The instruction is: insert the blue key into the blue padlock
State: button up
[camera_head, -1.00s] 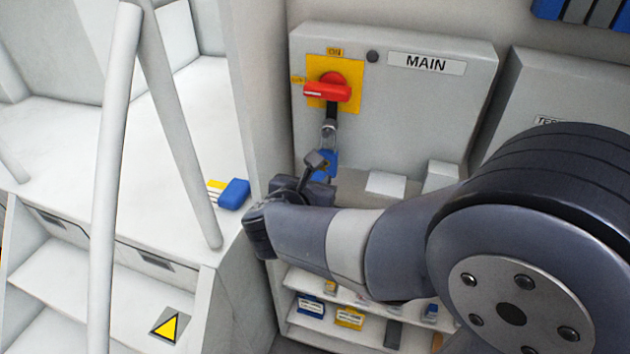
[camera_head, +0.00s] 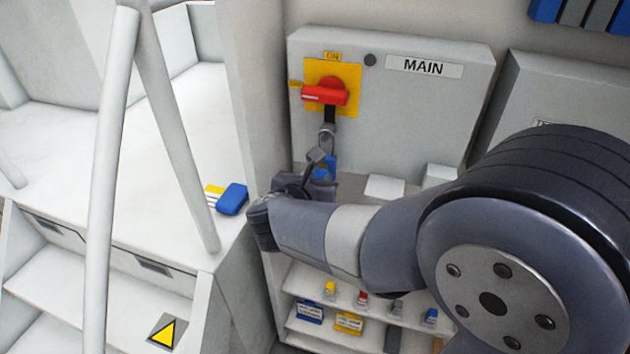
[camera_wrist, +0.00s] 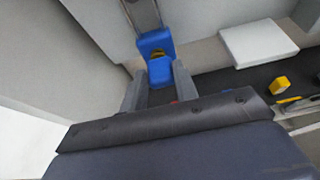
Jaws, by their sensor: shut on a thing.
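The blue padlock (camera_head: 329,165) hangs by its grey shackle below the red switch handle (camera_head: 325,93) on the MAIN box. In the wrist view the padlock (camera_wrist: 154,42) is upright just ahead of my fingertips, with a dark and yellow mark low on its face. My gripper (camera_wrist: 160,90) is shut on the blue key (camera_wrist: 160,73), whose blue head shows between the two grey fingers. The key overlaps the padlock's lower edge in this view; I cannot tell if its tip is inside. In the head view my gripper (camera_head: 312,180) is right at the padlock and partly covers it; the key is hidden.
White blocks (camera_head: 386,187) sit on the ledge right of the padlock. A wall (camera_head: 262,90) stands close on the left. Shelves below hold several small coloured padlocks (camera_head: 362,298) and boxes. A blue object (camera_head: 232,198) lies on the white bench, behind a slanted white post (camera_head: 180,120).

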jog(key=shift+w+d, duration=0.1)
jog(key=shift+w, duration=0.15)
jog(key=shift+w, duration=0.1)
jog(key=o, duration=1.1)
jog(key=shift+c, duration=0.2)
jog(key=v, duration=1.1)
jog(key=shift+b, duration=0.4)
jog(key=shift+w+d+f, duration=0.1)
jog(key=p+x, duration=0.1)
jog(key=x, duration=0.9)
jog(key=shift+w+f, duration=0.1)
jog(key=shift+w, duration=0.2)
jog(key=shift+s, duration=0.4)
